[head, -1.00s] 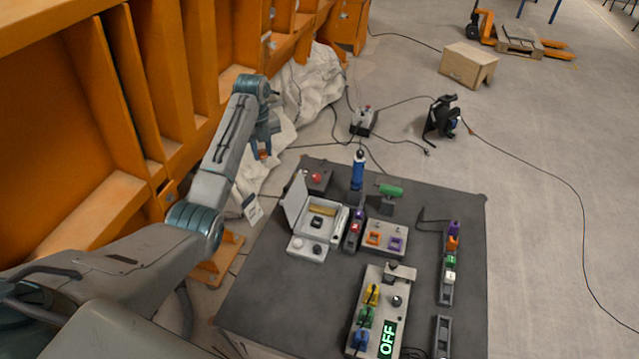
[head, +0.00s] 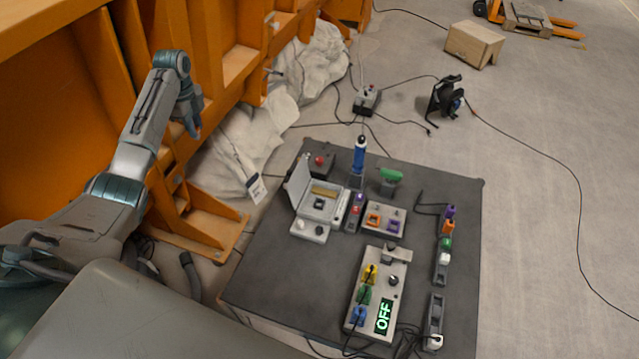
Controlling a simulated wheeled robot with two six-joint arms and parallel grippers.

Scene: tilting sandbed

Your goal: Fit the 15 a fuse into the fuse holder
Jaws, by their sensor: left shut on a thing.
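My left gripper (head: 193,126) is high at the left, in front of the orange frame and well left of the grey table. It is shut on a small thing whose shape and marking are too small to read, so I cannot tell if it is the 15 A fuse. A grey panel (head: 393,263) with yellow, green and blue plugs and a green "OFF" display stands at the table's front. I cannot tell which part is the fuse holder. My right gripper is out of view.
The grey table (head: 270,262) carries an open case (head: 313,230), a blue upright tool (head: 359,157), a green-handled item (head: 390,174), a box with orange and purple parts (head: 366,229), and a rack (head: 440,271) of coloured pieces. Orange framework (head: 100,90) stands close behind my left arm.

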